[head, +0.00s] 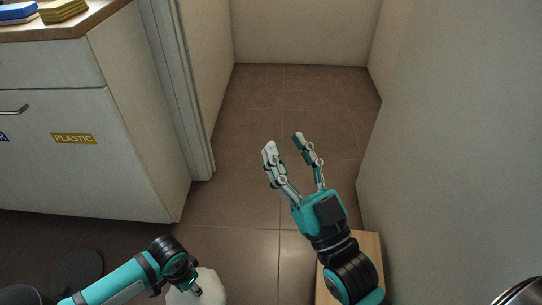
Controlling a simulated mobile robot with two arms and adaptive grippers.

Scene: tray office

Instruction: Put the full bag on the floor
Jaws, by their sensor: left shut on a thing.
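A whitish bag (211,285) shows at the bottom edge, left of the middle. Only its top part is in view; the rest is cut off by the frame, so I cannot tell whether it touches the floor. My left gripper (197,290) is shut on the top of this bag. My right gripper (283,142) is open and empty, its two fingers spread and pointing away over the floor. The brown tiled floor (240,215) runs ahead into a narrow recess.
A white cabinet (130,160) with a PLASTIC label stands left, with blue and yellow items on top. A dark round disc (77,270) lies near its foot. A wooden surface (370,248) is beneath my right arm. Walls bound the recess; its floor is clear.

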